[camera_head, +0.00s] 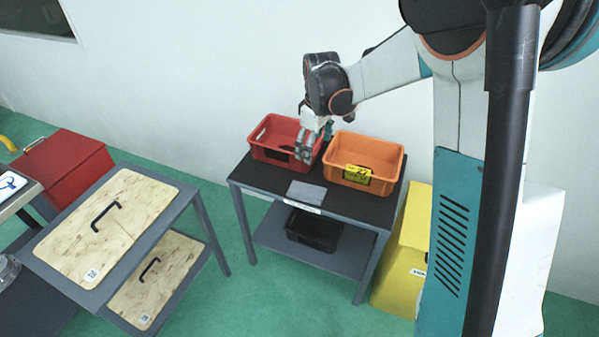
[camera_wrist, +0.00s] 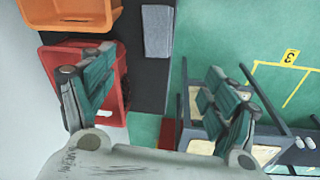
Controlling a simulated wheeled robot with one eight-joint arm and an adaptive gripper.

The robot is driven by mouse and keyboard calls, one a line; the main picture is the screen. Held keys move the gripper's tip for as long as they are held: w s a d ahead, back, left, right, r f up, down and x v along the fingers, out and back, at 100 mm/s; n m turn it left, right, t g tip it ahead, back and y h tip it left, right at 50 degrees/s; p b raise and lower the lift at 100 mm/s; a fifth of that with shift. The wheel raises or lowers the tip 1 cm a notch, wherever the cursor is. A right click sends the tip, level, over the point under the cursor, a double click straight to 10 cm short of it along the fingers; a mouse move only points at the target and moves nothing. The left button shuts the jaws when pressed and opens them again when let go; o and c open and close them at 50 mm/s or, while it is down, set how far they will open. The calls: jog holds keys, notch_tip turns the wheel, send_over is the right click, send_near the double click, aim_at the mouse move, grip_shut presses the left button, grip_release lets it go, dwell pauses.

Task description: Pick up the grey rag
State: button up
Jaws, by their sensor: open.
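The grey rag (camera_head: 306,192) lies flat near the front edge of the dark table top (camera_head: 262,180), in front of the gap between two crates. In the wrist view the rag (camera_wrist: 157,31) is at the top, past my gripper's fingers, and nothing covers it. My gripper (camera_head: 306,148) hangs over the red crate in the head view, behind and above the rag. In the wrist view my gripper (camera_wrist: 155,92) has its fingers wide apart with nothing between them.
A red crate (camera_head: 262,156) and an orange crate (camera_head: 395,165) stand on the table behind the rag. A black crate (camera_head: 318,232) is on the lower shelf. A yellow bin (camera_head: 405,262) stands right. A cart with wooden boards (camera_head: 110,225) stands left.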

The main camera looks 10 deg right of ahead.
jog(key=w+f+n+g+p, duration=0.15)
jog(key=w+f, duration=0.35)
jog(key=f, duration=0.5)
jog(key=b, duration=0.3)
send_over(307, 190)
jog(key=shift+n, duration=0.45)
notch_tip(307, 190, down, 8)
jog(key=shift+w+d+f, duration=0.15)
jog(key=shift+a+f+b, duration=0.2)
jog(key=shift+f+b, duration=0.9)
jog(key=shift+f, duration=1.85)
jog(key=shift+r, duration=0.1)
jog(key=c, duration=1.1)
